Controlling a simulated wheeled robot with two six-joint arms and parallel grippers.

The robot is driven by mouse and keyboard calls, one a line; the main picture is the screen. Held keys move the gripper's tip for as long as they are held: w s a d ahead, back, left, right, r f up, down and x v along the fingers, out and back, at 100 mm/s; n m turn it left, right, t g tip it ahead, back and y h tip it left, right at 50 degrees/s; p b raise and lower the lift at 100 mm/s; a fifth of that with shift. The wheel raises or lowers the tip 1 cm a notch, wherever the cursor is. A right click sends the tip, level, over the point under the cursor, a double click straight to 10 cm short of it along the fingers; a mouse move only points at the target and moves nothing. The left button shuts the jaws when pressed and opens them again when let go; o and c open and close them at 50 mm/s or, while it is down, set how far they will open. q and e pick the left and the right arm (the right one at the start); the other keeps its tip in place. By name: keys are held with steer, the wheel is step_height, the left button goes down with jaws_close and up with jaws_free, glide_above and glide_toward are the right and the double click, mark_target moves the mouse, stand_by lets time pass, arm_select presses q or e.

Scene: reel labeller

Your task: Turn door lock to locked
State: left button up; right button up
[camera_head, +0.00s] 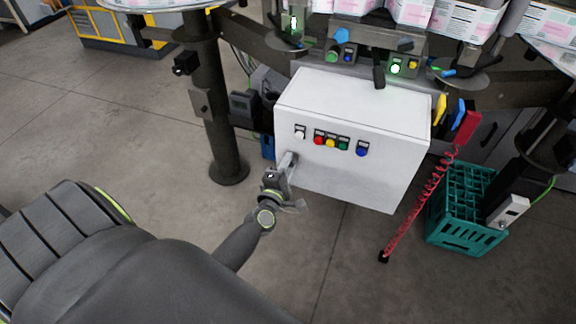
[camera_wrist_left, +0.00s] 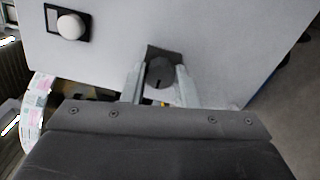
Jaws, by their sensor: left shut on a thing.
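The door lock (camera_wrist_left: 161,73) is a dark round knob on a dark plate on the white cabinet's front, seen in the left wrist view. My left gripper (camera_wrist_left: 160,84) has a finger on each side of the knob and is shut on it. In the head view my left gripper (camera_head: 288,161) reaches the left edge of the cabinet (camera_head: 350,100), below the row of buttons, and the lock is hidden there. I cannot read the lock's turned position for sure. My right gripper is not in view.
A white button (camera_wrist_left: 70,26) sits near the lock; red, yellow, green and blue buttons (camera_head: 331,142) run along the cabinet front. A dark post (camera_head: 222,130) stands left of the cabinet. A teal crate (camera_head: 466,205) and red coiled cable (camera_head: 420,203) are at right. Floor in front is clear.

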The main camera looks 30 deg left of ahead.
arm_select(q)
steer(key=o, duration=1)
steer(key=b+v, duration=0.7)
steer(key=v, duration=1)
steer(key=shift+s, duration=0.25)
steer(key=shift+a+f, duration=0.1)
